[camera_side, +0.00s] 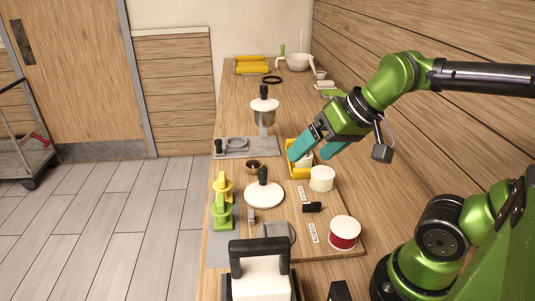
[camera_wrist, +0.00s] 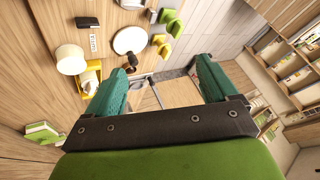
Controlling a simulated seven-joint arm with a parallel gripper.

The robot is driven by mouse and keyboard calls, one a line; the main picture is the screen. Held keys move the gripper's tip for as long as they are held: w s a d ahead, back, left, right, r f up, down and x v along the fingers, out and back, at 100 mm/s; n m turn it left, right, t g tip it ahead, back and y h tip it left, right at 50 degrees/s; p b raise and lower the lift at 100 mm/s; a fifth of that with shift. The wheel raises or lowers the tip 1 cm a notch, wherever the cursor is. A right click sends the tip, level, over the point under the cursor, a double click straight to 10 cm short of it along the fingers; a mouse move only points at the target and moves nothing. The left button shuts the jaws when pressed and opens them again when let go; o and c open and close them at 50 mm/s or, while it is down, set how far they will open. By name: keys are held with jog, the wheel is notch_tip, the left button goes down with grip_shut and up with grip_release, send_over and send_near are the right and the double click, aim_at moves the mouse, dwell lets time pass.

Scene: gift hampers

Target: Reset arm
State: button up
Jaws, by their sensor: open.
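My gripper (camera_side: 311,152) is in the side view, on my green arm above the right part of the wooden counter. Its two teal fingers are apart. In the wrist view my gripper (camera_wrist: 160,68) is open, with nothing held between the fingers. A yellow tray (camera_side: 292,168) with something white in it lies close below the fingers in the side view. In the wrist view the yellow tray (camera_wrist: 98,71) is to the left of the fingers. A white tub (camera_side: 322,179) stands just in front of the tray.
A red and white tub (camera_side: 344,238) stands on a wooden board nearer the camera. A white disc with a black knob (camera_side: 264,195), yellow and green stands (camera_side: 222,208) and a black-handled device (camera_side: 260,272) fill the near counter. A wood-panelled wall (camera_side: 430,28) rises on the right.

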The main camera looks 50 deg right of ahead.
jog(key=shift+s+a+f, duration=0.35)
jog(key=shift+s+f, duration=0.2)
jog(key=shift+s, duration=0.2)
